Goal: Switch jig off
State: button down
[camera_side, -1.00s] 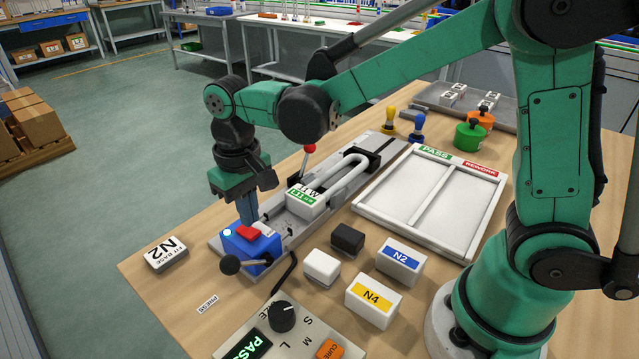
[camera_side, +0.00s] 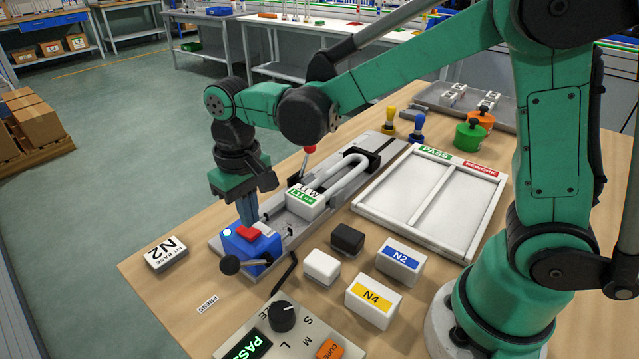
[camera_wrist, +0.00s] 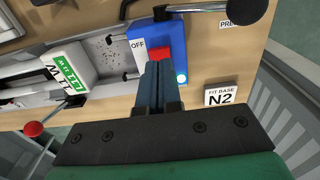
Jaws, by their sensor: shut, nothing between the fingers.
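The jig (camera_side: 285,222) is a grey rail on the wooden table with a blue block (camera_side: 258,248) at its near end. The block carries a red rocker switch (camera_side: 248,233) and a lit white-cyan lamp, which also shows in the wrist view. In the wrist view an OFF label (camera_wrist: 138,45) is beside the red switch (camera_wrist: 158,53). My gripper (camera_side: 248,222) points down with shut, empty fingers, its tips at the red switch. In the wrist view the fingers (camera_wrist: 155,68) cover part of the switch; contact cannot be told.
A white block with a green label (camera_side: 305,203) and a U-shaped tube sit on the jig. A black-knobbed lever (camera_side: 230,264) sticks out near the switch. A PASS/REWORK tray (camera_side: 381,202) stands right.

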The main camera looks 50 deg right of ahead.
aim_at(256, 232)
jog(key=shift+f, duration=1.05)
dwell(0.4)
jog(key=shift+r, duration=3.55)
jog(key=shift+s+d+r, duration=0.1)
jog(key=shift+d, duration=0.1)
jog(key=s+d+t, duration=0.7)
jog(key=d, duration=0.1)
